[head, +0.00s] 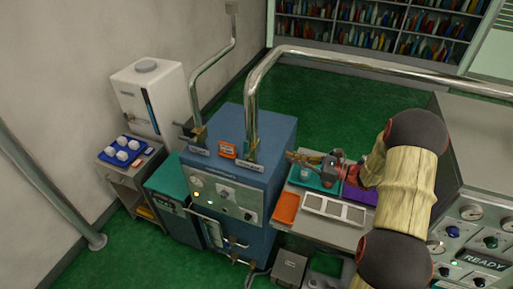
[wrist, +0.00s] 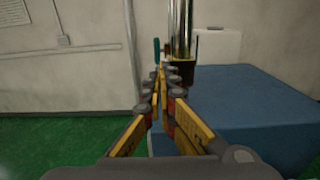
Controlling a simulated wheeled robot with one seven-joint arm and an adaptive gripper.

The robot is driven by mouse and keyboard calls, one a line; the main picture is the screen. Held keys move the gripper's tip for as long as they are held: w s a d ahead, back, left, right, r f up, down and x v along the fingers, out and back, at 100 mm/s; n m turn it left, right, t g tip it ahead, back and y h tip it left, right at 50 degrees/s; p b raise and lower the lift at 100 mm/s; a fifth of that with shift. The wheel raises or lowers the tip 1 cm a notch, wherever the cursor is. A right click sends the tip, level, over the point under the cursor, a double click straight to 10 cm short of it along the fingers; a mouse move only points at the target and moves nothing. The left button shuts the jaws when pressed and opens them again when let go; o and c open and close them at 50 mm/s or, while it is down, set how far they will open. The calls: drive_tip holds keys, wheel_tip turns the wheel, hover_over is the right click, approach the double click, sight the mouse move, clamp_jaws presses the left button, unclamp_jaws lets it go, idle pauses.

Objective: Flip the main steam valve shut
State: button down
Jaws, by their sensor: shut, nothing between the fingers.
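The blue machine (head: 240,190) has two steel pipes rising from brass valve fittings on its top. One fitting (head: 200,132) is at the back left, with a dark lever sticking out to its left. I cannot read which label marks the main steam valve. In the wrist view, the shut fingertips (wrist: 160,68) appear just below an upright teal handle (wrist: 156,50), left of the pipe (wrist: 180,30). Contact cannot be told.
The thick pipe runs overhead to the right, above my arm. A worktable (head: 335,233) with a teal tray (head: 315,182) and an orange tray (head: 286,207) lies below my gripper. A white tank (head: 155,95) stands behind left.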

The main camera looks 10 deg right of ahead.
sight(249, 147)
drive_tip(key=shift+a, duration=0.15)
drive_tip(key=p+x, duration=0.3)
drive_tip(key=x, duration=1.1)
drive_tip(key=shift+f, duration=0.1)
drive_tip(key=shift+r+h, duration=0.2)
drive_tip(key=shift+h, duration=0.1)
